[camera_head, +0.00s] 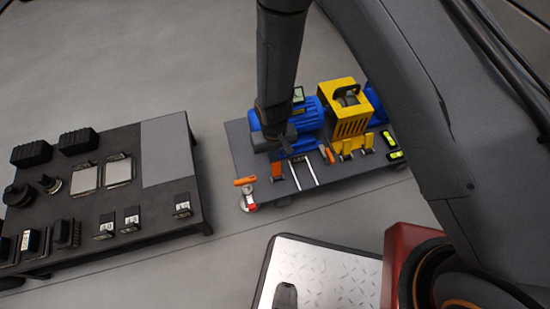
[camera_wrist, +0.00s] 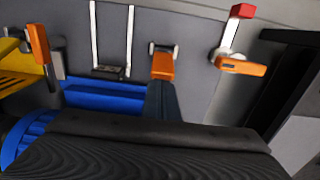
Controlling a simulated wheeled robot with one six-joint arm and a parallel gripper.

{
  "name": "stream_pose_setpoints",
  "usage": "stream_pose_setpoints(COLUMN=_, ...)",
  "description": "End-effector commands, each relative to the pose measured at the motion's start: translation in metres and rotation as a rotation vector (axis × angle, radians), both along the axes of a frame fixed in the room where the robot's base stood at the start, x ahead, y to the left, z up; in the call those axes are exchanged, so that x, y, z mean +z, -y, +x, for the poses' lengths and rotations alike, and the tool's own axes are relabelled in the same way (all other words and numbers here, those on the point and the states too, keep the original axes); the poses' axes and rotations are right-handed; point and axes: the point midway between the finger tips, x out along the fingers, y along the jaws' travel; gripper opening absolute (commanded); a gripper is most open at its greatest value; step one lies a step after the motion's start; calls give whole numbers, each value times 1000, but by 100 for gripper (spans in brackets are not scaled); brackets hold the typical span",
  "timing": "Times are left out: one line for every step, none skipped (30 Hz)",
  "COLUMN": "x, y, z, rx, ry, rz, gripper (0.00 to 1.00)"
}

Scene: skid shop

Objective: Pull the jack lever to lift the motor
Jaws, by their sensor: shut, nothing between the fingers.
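The blue motor (camera_head: 306,114) sits on the dark skid (camera_head: 236,128), partly behind my arm; its blue side (camera_wrist: 105,95) shows in the wrist view. An orange-ended lever (camera_head: 277,170) stands at the skid's front edge below the motor. In the wrist view this orange end (camera_wrist: 162,66) is just beyond my gripper (camera_wrist: 162,92). My gripper is shut and empty, and in the head view (camera_head: 280,140) it is low over the motor's left end. I cannot tell whether it touches the lever. Which orange lever belongs to the jack is not clear.
Another orange handle (camera_wrist: 240,66) with a red-tipped piece is at the skid's left corner. A dark table (camera_head: 165,152) with parts stands left. The floor between is clear.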

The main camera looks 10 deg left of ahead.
Motion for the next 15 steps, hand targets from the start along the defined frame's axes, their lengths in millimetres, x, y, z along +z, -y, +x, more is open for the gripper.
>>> stream_pose_setpoints(x=-1, y=1, z=-1, rx=0, ry=-2, rz=-1, gripper=0)
stream_pose_setpoints(x=-1, y=1, z=0, rx=0, ry=-2, rz=-1, gripper=0)
stream_pose_setpoints(x=-1, y=1, z=0, rx=0, ry=-2, rz=-1, gripper=0)
stream_pose_setpoints(x=-1, y=0, z=0, rx=0, ry=-2, rz=-1, gripper=0)
stream_pose_setpoints(x=-1, y=0, z=0, rx=0, ry=-2, rz=-1, gripper=0)
stream_pose_setpoints(x=-1, y=1, z=0, rx=0, ry=-2, rz=-1, gripper=0)
stream_pose_setpoints(x=-1, y=1, z=-1, rx=0, ry=-2, rz=-1, gripper=0)
stream_pose_setpoints(x=-1, y=1, z=-1, rx=0, ry=-2, rz=-1, gripper=0)
stream_pose_setpoints(x=0, y=2, z=-3, rx=0, ry=-2, rz=-1, gripper=0)
stream_pose_setpoints(x=0, y=2, z=-4, rx=0, ry=-3, rz=-2, gripper=0)
stream_pose_setpoints(x=0, y=3, z=-5, rx=0, ry=-2, rz=-2, gripper=0)
stream_pose_setpoints(x=0, y=4, z=-7, rx=0, ry=-3, rz=-3, gripper=0)
stream_pose_setpoints(x=0, y=5, z=-8, rx=0, ry=-3, rz=-3, gripper=0)
stream_pose_setpoints(x=0, y=6, z=-9, rx=0, ry=-3, rz=-3, gripper=0)
stream_pose_setpoints(x=0, y=6, z=-10, rx=0, ry=-2, rz=-2, gripper=0)
